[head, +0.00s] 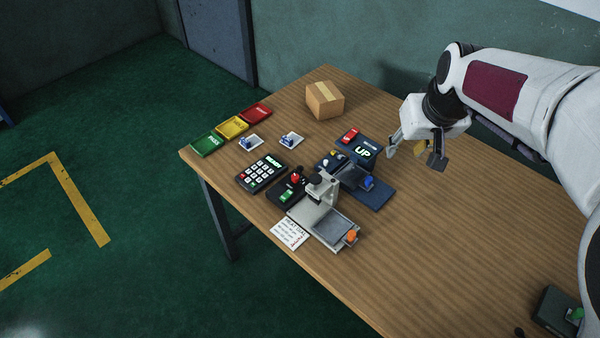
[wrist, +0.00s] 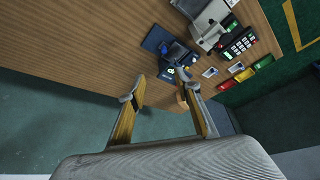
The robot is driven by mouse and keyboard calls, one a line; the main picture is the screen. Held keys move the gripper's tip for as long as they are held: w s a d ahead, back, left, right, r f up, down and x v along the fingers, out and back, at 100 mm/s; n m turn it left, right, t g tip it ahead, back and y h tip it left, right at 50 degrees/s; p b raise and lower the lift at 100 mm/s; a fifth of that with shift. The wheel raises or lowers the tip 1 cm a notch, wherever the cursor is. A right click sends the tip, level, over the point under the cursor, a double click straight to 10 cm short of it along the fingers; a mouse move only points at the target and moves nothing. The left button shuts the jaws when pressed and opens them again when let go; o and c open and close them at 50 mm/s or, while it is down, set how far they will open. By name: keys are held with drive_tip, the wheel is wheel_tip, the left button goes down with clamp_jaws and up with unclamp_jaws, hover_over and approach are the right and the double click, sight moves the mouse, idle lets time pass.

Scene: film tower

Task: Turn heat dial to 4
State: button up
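My gripper (head: 414,156) is raised over the right part of the table, right of the devices. Its fingers are apart and nothing is between them. It also shows open in the wrist view (wrist: 163,88). A dark blue unit (head: 376,196) with a lit "UP" display, a red plate, small knobs and a blue knob (head: 367,182) stands left of my gripper, apart from it. The unit shows in the wrist view (wrist: 160,41) beyond the fingertips. I cannot tell which control is the heat dial, and no dial number is readable.
A grey press-like device (head: 322,190), a black keypad (head: 262,173) and a paper note (head: 290,234) stand left of the unit. Green, yellow and red trays (head: 232,127) line the left edge. A cardboard box (head: 325,100) is behind. The table's right middle is clear.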

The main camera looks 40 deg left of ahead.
drive_tip(key=s+a+f+n, duration=0.2)
drive_tip(key=a+f, duration=0.5)
drive_tip(key=a, duration=0.5)
drive_tip(key=n+g, duration=0.2)
approach(295, 176)
drive_tip(key=shift+s+d+f, duration=0.2)
drive_tip(key=shift+f, duration=0.1)
drive_tip(key=shift+f, duration=0.1)
drive_tip(key=shift+t+y, duration=0.3)
drive_tip(key=shift+x, duration=3.75)
clamp_jaws()
